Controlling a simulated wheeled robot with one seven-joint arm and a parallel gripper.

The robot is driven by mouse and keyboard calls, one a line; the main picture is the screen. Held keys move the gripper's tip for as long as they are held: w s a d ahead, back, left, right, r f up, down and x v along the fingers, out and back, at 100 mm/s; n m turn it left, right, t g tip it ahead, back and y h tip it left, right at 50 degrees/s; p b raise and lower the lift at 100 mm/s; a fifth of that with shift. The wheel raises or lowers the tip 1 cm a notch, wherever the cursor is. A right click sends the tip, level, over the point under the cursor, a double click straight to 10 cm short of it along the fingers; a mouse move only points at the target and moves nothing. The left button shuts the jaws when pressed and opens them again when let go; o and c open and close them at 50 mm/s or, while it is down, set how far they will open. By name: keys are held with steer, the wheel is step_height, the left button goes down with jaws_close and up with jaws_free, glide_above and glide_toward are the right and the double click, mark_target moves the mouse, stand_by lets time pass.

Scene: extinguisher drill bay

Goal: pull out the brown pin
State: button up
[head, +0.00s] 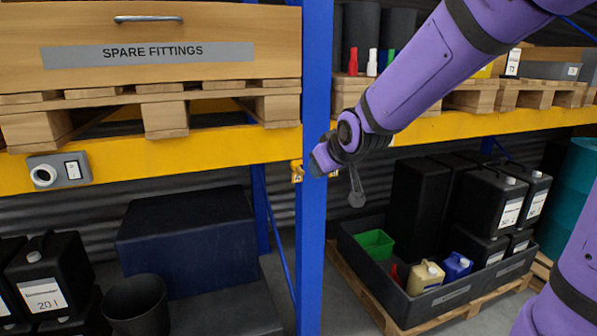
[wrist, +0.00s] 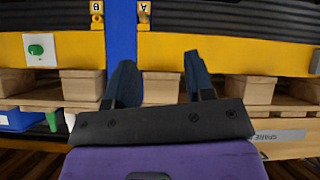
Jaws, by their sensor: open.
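I cannot make out a brown pin in either view. Two small yellow brackets sit at the blue rack post: one marked A (wrist: 144,12) and one marked B (wrist: 97,14), at the top of the wrist view. In the head view bracket A (head: 297,172) is at the post's left edge, and my gripper (head: 320,162) is in front of the post just right of it. In the wrist view my gripper (wrist: 158,70) has its two dark fingers wide apart, with nothing between them. The wrist view looks upside down.
The blue post (head: 316,60) and yellow beams (head: 180,146) are close to my gripper. A wooden SPARE FITTINGS drawer (head: 270,25) is upper left. A black tray (head: 400,312) with containers stands lower right.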

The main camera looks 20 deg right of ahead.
steer(key=w+f+t+y, duration=0.1)
steer(key=w+f+t, duration=0.1)
steer(key=w+f, duration=0.35)
steer(key=w+f+t, duration=0.2)
steer(key=w, duration=0.6)
steer(key=m+t+h, duration=0.1)
steer(key=m+t, duration=0.2)
steer(key=t, duration=0.1)
glide_toward(302, 174)
steer(key=w, duration=0.3)
steer(key=shift+s+r, duration=0.15)
steer(key=shift+w, duration=4.5)
jaws_close()
